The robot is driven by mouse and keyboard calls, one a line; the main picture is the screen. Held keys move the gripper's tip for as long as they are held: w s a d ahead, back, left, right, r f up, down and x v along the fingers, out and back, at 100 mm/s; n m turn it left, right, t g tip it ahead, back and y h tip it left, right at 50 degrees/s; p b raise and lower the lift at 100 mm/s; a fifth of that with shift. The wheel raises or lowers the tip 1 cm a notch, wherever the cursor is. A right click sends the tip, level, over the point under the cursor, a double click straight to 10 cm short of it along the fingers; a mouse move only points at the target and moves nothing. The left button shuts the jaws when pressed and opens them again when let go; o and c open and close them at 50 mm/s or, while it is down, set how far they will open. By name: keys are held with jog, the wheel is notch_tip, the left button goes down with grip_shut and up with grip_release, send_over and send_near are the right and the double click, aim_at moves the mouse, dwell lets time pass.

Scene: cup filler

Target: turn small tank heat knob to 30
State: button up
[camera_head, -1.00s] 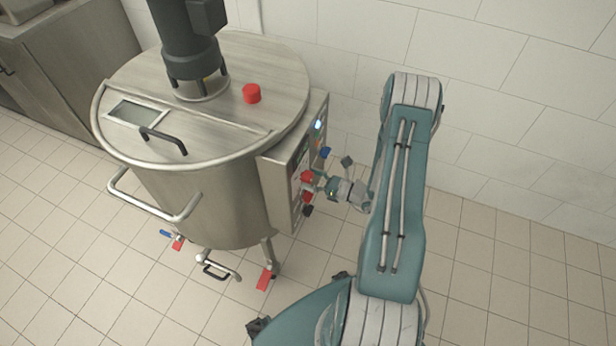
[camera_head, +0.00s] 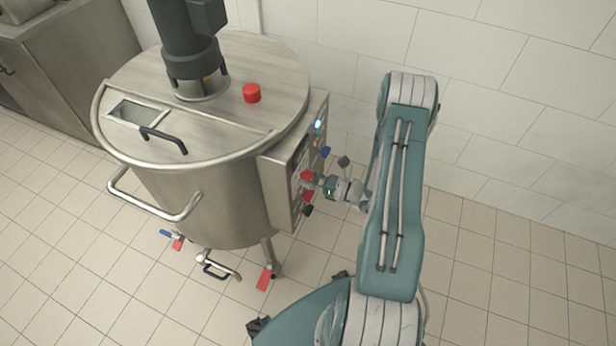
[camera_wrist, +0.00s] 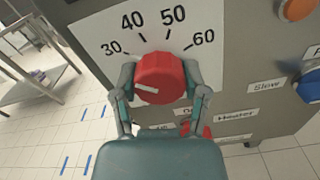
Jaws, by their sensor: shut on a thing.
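The small tank (camera_head: 215,200) is a round steel vessel with a control box (camera_head: 275,185) on its right side. In the wrist view a red heat knob (camera_wrist: 160,84) sits on a white dial (camera_wrist: 105,35) marked 30, 40, 50 and 60. The knob's white line points left and slightly up, below the 30 mark. My gripper (camera_wrist: 160,72) is shut on the red knob, with one finger on each side. In the head view my gripper (camera_head: 318,186) is at the box's right face, and the knob is hard to make out there.
A second red knob (camera_wrist: 197,130) is just below, partly hidden by my gripper. A blue knob (camera_wrist: 308,86) and an orange light (camera_wrist: 297,8) are at the right of the panel. A tiled wall (camera_head: 520,90) stands behind; the floor at right is clear.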

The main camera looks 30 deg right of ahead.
jog(key=shift+d, duration=0.1)
jog(key=o, duration=1.2)
jog(key=shift+w, duration=0.1)
jog(key=shift+c, duration=0.2)
jog(key=v, duration=1.2)
jog(key=shift+f, duration=0.1)
